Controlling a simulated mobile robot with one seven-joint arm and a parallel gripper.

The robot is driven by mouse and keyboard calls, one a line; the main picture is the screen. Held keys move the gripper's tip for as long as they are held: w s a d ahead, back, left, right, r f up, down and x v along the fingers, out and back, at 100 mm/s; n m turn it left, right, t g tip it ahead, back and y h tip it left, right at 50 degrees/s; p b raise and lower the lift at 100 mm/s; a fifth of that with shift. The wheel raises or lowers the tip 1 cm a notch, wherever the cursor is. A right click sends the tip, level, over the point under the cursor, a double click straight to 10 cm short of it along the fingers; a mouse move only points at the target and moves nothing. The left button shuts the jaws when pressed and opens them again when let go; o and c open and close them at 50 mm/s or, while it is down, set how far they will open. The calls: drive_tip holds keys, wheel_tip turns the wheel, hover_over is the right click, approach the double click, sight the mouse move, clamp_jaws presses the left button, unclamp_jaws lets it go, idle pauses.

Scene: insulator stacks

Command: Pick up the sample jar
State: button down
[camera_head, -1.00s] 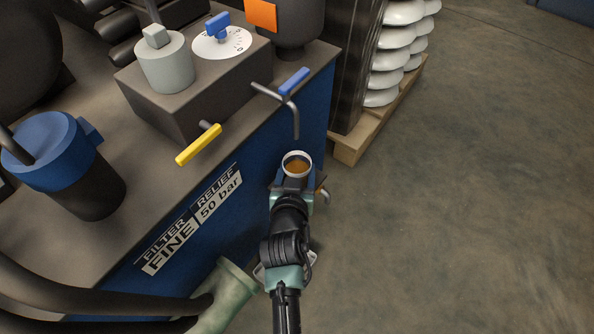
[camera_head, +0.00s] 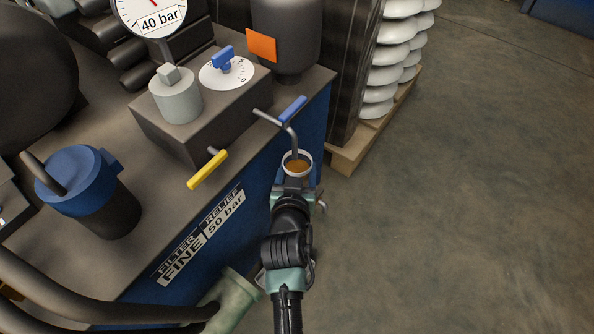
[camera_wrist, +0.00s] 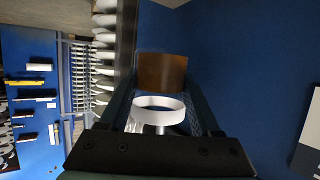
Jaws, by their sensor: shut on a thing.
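The sample jar (camera_head: 298,167) shows in the head view as a round cup with a white rim and amber liquid inside. It is at the machine's front side, by the end of the bent spout with the blue lever (camera_head: 293,110). The spout's tip overlaps the jar's rim in the picture; I cannot tell whether they touch. My gripper (camera_head: 296,183) is shut on the jar from the near side. In the wrist view, the jar's white ring (camera_wrist: 158,103) and an amber part (camera_wrist: 162,72) show between the two fingers. The jar's lower part is hidden in the head view.
The blue machine (camera_head: 215,235) fills the left, with a yellow lever (camera_head: 208,169), a blue-capped filter (camera_head: 88,190) and thick hoses at its front. White insulator stacks (camera_head: 392,60) stand on a pallet (camera_head: 375,130) behind. The floor at right is clear.

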drive_tip(key=s+d+b, duration=0.1)
drive_tip(key=s+d, duration=0.7)
drive_tip(key=d, duration=0.3)
drive_tip(key=s+d+b, duration=0.2)
drive_tip(key=s+d, duration=0.6)
drive_tip(key=d, duration=0.4)
drive_tip(key=shift+s+r, duration=0.35)
idle(0.8)
